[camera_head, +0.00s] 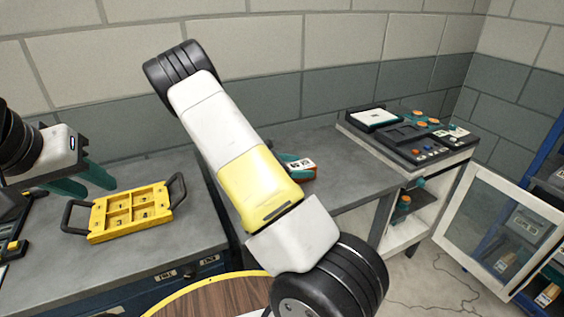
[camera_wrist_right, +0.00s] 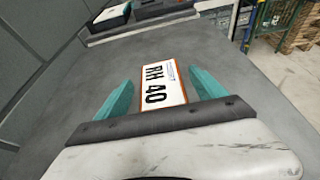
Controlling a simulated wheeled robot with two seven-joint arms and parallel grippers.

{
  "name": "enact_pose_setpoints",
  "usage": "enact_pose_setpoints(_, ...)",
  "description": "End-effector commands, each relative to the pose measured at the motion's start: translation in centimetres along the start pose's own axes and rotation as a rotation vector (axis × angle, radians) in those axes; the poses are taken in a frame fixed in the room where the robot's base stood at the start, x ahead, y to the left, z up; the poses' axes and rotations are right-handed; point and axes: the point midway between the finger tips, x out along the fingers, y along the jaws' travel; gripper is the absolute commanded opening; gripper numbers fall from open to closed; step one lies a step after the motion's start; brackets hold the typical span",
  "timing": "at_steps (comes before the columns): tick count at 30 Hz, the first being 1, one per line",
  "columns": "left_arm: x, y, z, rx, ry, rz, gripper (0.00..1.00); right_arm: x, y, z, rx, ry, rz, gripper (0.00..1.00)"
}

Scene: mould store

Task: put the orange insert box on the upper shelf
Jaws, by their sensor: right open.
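The orange insert box (camera_wrist_right: 163,84) lies on the grey bench, its white label "RH 40" facing up. In the head view the box (camera_head: 303,168) shows partly, behind my right arm. My right gripper (camera_wrist_right: 161,88) is open, with one teal finger on each side of the box and a visible gap on both sides. I cannot tell how high the fingers are above the bench. My left gripper (camera_head: 84,181) is open and empty beside the yellow tray. A white cabinet (camera_head: 465,172) at right has an open front with a shelf inside; its upper compartment is partly hidden.
The yellow handled tray (camera_head: 128,228) stands on the left bench. A dark console (camera_head: 408,136) sits on the cabinet top. A framed glass door (camera_head: 492,232) stands open to the right. A blue rack (camera_head: 541,226) with boxes is at far right. A round wooden top (camera_head: 215,298) is below.

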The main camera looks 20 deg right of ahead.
Motion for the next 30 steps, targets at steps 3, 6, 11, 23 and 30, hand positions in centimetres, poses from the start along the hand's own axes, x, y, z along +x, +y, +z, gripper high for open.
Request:
enact_pose_setpoints(3,0.0,0.0,0.0,0.000,0.000,0.000,0.36,2.0,-0.2,-0.3,-0.003,-0.002,-0.003,0.80)
enact_pose_setpoints(6,0.0,0.0,0.0,0.000,0.000,0.000,0.36,3.4,-0.1,-0.2,0.000,0.000,-0.002,0.80)
enact_pose_setpoints(11,0.0,0.0,0.0,0.000,0.000,0.000,0.36,3.9,-0.1,-0.2,0.001,0.000,0.000,0.80)
enact_pose_setpoints(23,0.0,0.0,0.0,0.000,0.000,0.000,0.36,3.8,-0.1,-0.2,0.000,0.001,-0.001,0.23)
enact_pose_setpoints(30,0.0,0.0,0.0,0.000,0.000,0.000,0.36,3.8,-0.1,-0.1,0.001,0.000,-0.001,0.00)
